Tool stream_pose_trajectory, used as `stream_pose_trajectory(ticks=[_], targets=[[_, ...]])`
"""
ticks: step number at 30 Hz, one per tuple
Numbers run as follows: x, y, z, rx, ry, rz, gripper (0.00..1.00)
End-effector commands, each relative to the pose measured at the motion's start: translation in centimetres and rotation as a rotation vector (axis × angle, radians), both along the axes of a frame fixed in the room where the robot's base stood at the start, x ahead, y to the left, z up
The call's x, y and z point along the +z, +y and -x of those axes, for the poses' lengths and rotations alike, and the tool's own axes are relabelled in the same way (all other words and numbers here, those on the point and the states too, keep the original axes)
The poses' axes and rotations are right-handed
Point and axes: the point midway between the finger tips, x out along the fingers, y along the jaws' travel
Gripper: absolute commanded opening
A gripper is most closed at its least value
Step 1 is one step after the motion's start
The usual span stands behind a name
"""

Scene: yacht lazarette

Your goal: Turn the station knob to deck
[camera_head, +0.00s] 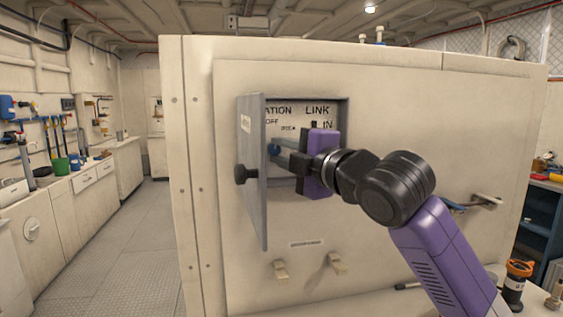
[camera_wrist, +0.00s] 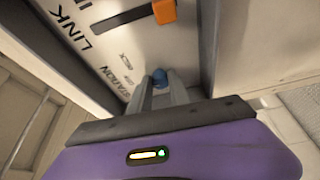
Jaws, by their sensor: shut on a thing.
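The station knob is a small blue knob (camera_head: 273,149) on the white panel inside an open recessed box, below lettering that reads "ATION" and "OFF". In the wrist view the blue knob (camera_wrist: 159,78) sits between the tips of my two grey fingers. My gripper (camera_head: 279,149) reaches into the box from the right and is shut on the knob. In the wrist view my gripper (camera_wrist: 160,88) points at the panel, with "STATION" lettering beside it. The knob's pointer and its exact setting are hidden by the fingers.
An orange lever (camera_wrist: 163,11) sits in a dark slot near the "LINK" lettering.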

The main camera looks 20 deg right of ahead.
Motion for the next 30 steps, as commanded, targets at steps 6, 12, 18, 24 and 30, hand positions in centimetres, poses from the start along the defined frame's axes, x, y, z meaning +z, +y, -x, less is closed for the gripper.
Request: stream_pose_trajectory(ticks=[6,12,18,24,30], targets=[[-0.81,0.12,-0.05,0.001,-0.025,-0.207,0.0],[-0.94,0.17,-0.08,0.0,-0.049,-0.388,0.0],[-0.98,0.26,-0.1,-0.001,-0.071,-0.538,0.0],[-1.02,0.3,-0.12,-0.002,-0.088,-0.644,0.0],[-0.97,0.31,-0.11,-0.002,-0.097,-0.704,0.0]])
